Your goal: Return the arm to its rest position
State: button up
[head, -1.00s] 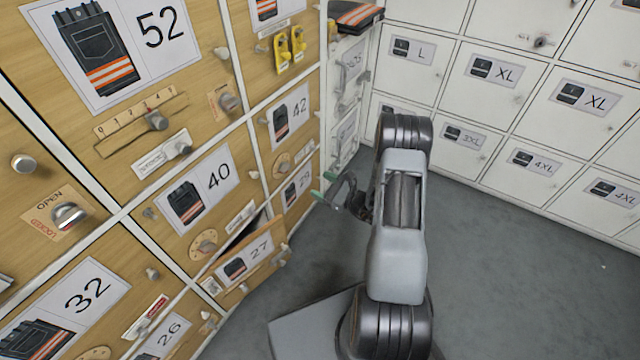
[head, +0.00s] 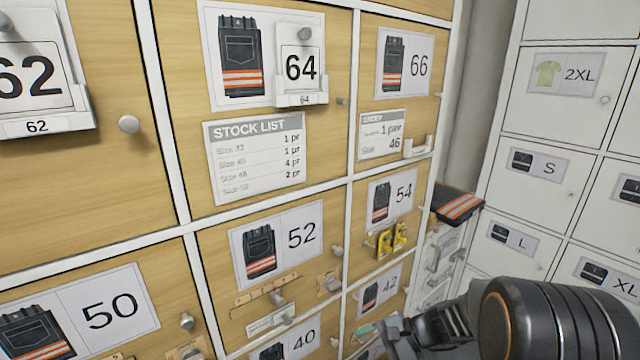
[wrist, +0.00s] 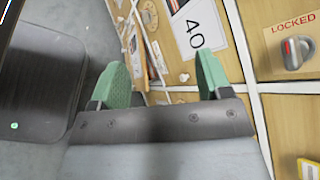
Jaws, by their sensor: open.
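My gripper (wrist: 164,88) is open in the wrist view. Its two green fingertips stand apart with nothing between them. Beyond them is the wooden locker front with the label 40 (wrist: 195,35). In the head view my arm shows at the bottom right, in front of the lower lockers. A green fingertip shows small there near the lower edge, and the rest of the gripper is mostly hidden or cut off.
Wooden lockers with numbered labels, such as 52 (head: 302,235), fill the left. Folded dark trousers with orange stripes (head: 459,205) lie on a ledge in the corner. White lockers (head: 566,100) stand right.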

jog(key=s+d+r+n+t+h+p, duration=0.1)
jog(key=s+r+n+h+p, duration=0.2)
jog(key=r+p, duration=0.2)
jog(key=s+d+r+n+t+h+p, duration=0.1)
jog(key=s+d+r+n+h+p, duration=0.1)
jog(key=r, duration=1)
jog(key=s+d+r+n+h+p, duration=0.2)
jog(key=s+r+n+h+p, duration=0.2)
jog(key=r, duration=0.5)
jog(key=n+h+p, duration=0.2)
jog(key=p, duration=0.1)
jog(key=shift+s+t+p, duration=0.25)
jog(key=shift+t+p, duration=0.15)
jog(key=shift+d+r, duration=0.1)
